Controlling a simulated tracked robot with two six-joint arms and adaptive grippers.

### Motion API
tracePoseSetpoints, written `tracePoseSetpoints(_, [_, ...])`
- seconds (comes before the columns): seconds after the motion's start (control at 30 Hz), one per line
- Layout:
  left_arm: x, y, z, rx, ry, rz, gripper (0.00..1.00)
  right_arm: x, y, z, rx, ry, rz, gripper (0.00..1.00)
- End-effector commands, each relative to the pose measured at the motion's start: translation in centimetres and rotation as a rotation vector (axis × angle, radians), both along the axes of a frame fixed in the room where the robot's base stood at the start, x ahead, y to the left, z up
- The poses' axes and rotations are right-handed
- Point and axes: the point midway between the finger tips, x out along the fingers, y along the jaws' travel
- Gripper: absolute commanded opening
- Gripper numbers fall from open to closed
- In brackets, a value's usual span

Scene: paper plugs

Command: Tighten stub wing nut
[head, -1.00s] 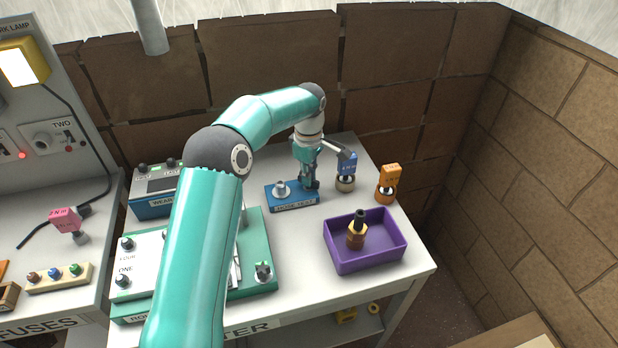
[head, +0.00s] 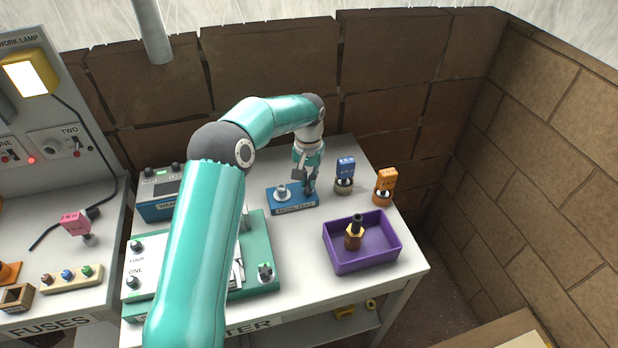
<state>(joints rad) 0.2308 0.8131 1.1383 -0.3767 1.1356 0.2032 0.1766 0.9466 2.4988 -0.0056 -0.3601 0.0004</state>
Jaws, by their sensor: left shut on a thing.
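A low blue block (head: 292,208) with a white front label stands at the back of the white bench. A silver post (head: 282,191) rises from its left part. My left gripper (head: 309,190) points down at the block's right end, with its fingers shut. The wing nut is not clearly seen; the fingers hide what they grip there, which I take to be the wing nut. My right gripper is out of view.
A blue plug (head: 345,170) and an orange plug (head: 385,183) stand upright to the right. A purple tray (head: 378,258) in front holds a brass-coloured fitting (head: 354,234). A teal panel (head: 262,250) with knobs lies left, partly behind my arm.

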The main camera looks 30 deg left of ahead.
Motion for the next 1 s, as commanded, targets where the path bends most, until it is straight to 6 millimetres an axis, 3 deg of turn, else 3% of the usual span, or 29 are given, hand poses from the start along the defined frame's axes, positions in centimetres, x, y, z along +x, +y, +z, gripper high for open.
tracePoseSetpoints(0.6, [-0.1,-0.1,0.1,-0.003,0.003,-0.997,0.0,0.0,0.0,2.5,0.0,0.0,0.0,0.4])
tracePoseSetpoints(0.8, [-0.1,-0.1,0.0,-0.003,0.002,-0.997,0.04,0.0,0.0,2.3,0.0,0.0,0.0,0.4])
tracePoseSetpoints(1.0, [-0.1,-0.1,-0.1,-0.003,0.002,-0.995,0.0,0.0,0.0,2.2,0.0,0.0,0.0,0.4])
